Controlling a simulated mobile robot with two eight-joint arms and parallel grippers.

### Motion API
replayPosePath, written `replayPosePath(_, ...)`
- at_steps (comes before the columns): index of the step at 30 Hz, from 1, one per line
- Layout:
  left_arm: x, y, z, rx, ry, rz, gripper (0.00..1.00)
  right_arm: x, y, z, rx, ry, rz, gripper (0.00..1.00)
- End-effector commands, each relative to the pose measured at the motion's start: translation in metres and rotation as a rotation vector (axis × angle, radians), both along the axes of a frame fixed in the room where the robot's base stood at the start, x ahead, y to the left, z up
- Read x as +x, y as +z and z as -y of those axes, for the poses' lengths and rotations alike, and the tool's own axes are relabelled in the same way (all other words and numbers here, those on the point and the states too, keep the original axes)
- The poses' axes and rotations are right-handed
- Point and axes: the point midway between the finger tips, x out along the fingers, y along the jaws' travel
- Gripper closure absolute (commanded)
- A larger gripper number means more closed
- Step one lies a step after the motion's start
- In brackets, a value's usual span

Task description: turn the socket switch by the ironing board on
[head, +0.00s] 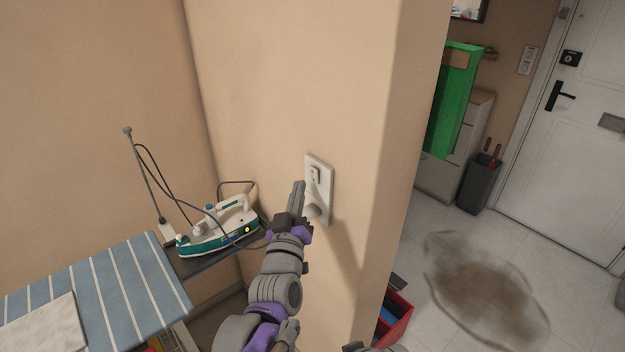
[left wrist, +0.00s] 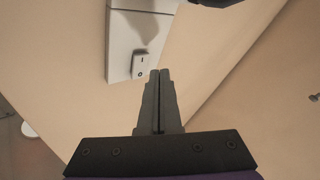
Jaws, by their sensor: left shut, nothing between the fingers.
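The white socket plate (head: 328,204) is on the beige wall to the right of the ironing board (head: 110,285). Its small rocker switch (head: 315,174) is near the plate's top. In the left wrist view the rocker (left wrist: 140,64) bears two marks and sits at one end of the plate (left wrist: 122,45). My left gripper (head: 299,184) is shut and empty, in front of the plate. In the left wrist view its fingertips (left wrist: 160,71) are close beside the rocker; I cannot tell whether they touch. Part of the plate is hidden behind the gripper. My right gripper is not in view.
A teal and white iron (head: 222,232) with a dark cord rests at the ironing board's end. The wall corner (head: 385,170) is just right of the socket. Beyond it are a red container (head: 402,318), a dark bin (head: 478,188) and a white door (head: 555,150).

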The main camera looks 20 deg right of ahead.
Motion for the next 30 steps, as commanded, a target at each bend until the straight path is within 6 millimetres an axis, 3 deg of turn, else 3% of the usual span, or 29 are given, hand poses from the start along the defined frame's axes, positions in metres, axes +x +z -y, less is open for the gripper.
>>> replayPosePath(13,-0.014,0.008,-0.040,0.001,0.001,0.002,1.00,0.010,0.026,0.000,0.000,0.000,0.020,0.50)
replayPosePath(30,-0.015,0.005,-0.046,0.010,0.005,-0.008,1.00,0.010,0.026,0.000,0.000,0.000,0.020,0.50)
